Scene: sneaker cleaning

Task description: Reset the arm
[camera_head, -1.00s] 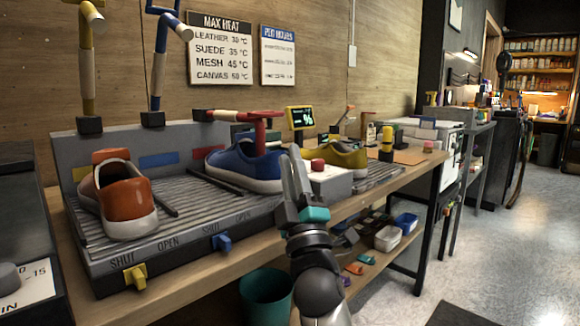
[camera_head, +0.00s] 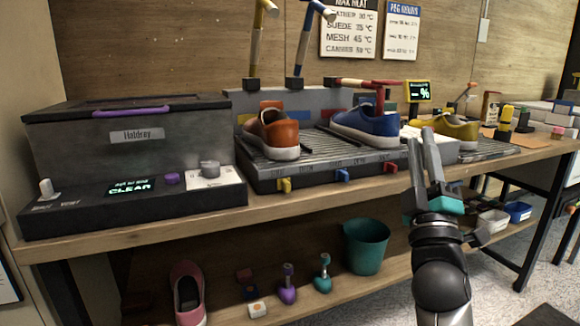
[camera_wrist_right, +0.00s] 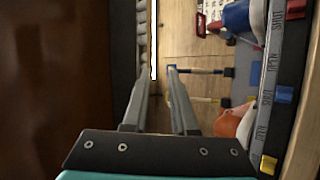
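My right gripper (camera_head: 421,134) is in front of the bench's front edge in the head view. It points up, its two fingers stand apart, and nothing shows between them. In the right wrist view my right gripper (camera_wrist_right: 162,70) also has a clear gap between its fingers. The grey ribbed rack (camera_head: 322,157) holds an orange shoe (camera_head: 272,134), a blue shoe (camera_head: 366,121) and an olive shoe (camera_head: 456,133) stands to the right. The orange shoe (camera_wrist_right: 236,124) and blue shoe (camera_wrist_right: 241,18) also show in the wrist view. My left gripper is out of view.
A dark box with a purple handle (camera_head: 131,110) stands left on the wooden bench (camera_head: 240,216). A teal bucket (camera_head: 366,247) and a pink shoe (camera_head: 188,293) are on the lower shelf. White and blue bins (camera_head: 518,211) sit lower right.

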